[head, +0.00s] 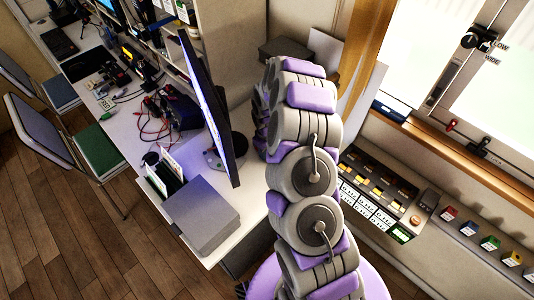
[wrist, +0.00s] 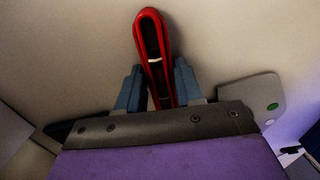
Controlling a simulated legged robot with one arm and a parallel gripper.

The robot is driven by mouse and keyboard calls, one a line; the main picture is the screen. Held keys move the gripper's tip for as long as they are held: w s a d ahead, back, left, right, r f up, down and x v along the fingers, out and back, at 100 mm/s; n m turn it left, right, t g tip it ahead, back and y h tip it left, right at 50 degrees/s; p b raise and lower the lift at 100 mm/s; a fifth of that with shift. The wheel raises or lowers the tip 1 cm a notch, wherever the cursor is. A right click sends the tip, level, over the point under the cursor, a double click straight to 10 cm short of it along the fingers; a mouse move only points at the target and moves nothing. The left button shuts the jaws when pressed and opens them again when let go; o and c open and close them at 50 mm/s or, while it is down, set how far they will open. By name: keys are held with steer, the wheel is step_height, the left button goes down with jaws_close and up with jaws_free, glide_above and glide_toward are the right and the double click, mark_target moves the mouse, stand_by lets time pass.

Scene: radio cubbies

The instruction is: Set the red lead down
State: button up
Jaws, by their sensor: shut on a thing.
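The red lead (wrist: 147,35) shows in the wrist view as a bundled red loop with a dark middle and a pale band. My gripper (wrist: 154,88) has its two blue-grey fingers closed on either side of the lead's lower part. The loop sticks out beyond the fingertips, in front of a plain beige surface. I cannot tell how far that surface is from the lead. In the head view my purple and grey arm reaches away toward the wall, and it hides the gripper and the held lead.
A white desk (head: 122,118) runs along the left, with a monitor (head: 208,105), a grey box (head: 202,215) and red and black cables (head: 170,125). Chairs (head: 38,128) stand at far left. Wooden floor (head: 70,245) is clear at lower left.

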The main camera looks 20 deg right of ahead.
steer(key=shift+a, duration=0.3)
jaws_close()
steer(key=shift+d+r, duration=0.15)
steer(key=shift+d, duration=0.05)
steer(key=shift+d+r+p, duration=0.15)
steer(key=shift+r+p, duration=0.15)
steer(key=shift+r, duration=0.3)
step_height(320, 180, up, 2)
steer(key=shift+r+p, duration=0.15)
steer(key=shift+p, duration=0.25)
steer(key=s+p, duration=0.1)
steer(key=s, duration=0.9)
steer(key=s+d+r+p, duration=0.1)
steer(key=s, duration=0.4)
steer(key=shift+r+p, duration=0.1)
steer(key=shift+p, duration=0.2)
steer(key=shift+s, duration=0.5)
